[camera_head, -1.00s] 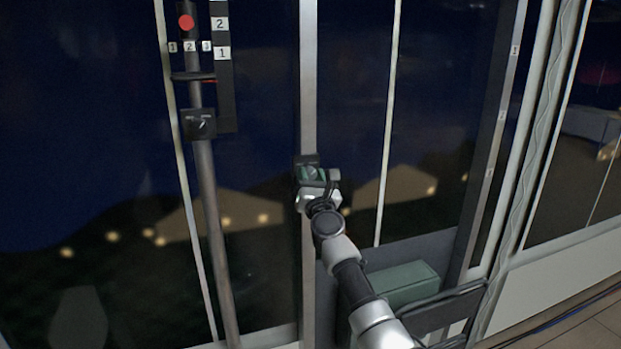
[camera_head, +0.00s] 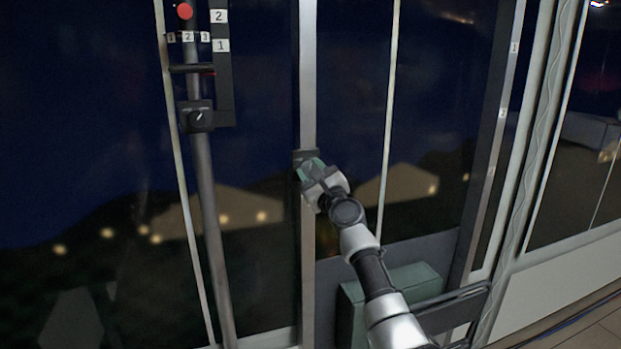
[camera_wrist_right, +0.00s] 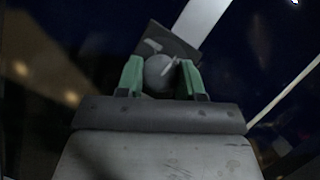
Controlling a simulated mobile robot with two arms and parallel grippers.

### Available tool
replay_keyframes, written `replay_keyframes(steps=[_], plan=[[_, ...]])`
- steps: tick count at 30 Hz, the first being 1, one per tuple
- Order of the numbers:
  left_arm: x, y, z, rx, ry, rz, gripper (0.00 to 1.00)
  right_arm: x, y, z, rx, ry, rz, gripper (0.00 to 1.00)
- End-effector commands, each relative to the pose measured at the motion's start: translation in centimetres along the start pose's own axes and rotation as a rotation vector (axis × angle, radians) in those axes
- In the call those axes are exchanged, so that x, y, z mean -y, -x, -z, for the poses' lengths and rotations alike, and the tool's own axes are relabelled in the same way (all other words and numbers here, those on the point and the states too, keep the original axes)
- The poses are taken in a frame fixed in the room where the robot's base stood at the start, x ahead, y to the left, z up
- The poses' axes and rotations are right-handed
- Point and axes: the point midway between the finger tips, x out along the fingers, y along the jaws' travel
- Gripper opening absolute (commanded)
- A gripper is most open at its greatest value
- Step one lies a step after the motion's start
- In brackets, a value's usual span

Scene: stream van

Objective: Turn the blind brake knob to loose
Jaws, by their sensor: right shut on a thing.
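My right gripper (camera_head: 312,168) is at a small dark box on the light vertical post, right of the picture's middle. In the right wrist view its two green fingers (camera_wrist_right: 160,80) stand on either side of a round grey knob (camera_wrist_right: 158,72) with a light pointer and are shut on it. The knob sits on a dark square plate (camera_wrist_right: 178,45). In the head view the fingers hide this knob. A second dark box with a knob and white pointer (camera_head: 199,117) is on the pole at the left. I cannot read any loose mark. My left gripper is not in view.
A pole (camera_head: 207,200) at the left carries a red button (camera_head: 184,11), number labels and a dark lever (camera_head: 192,68). A green box (camera_head: 412,283) stands low behind my right arm. Dark windows fill the back, and cables lie at the lower right.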

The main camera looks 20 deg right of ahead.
Motion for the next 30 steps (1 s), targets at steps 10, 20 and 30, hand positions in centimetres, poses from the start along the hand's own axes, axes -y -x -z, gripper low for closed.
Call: replay_keyframes(steps=[10, 20, 30], plan=[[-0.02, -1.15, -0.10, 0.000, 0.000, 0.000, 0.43, 0.03, 0.06, 0.22, -0.002, 0.307, -0.130, 0.14], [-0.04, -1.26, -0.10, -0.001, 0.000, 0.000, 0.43, 0.15, 0.01, 0.10, -0.003, 0.574, -0.242, 0.14], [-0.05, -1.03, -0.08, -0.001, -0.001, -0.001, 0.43, 0.21, -0.02, 0.04, -0.003, 0.754, -0.316, 0.14]])
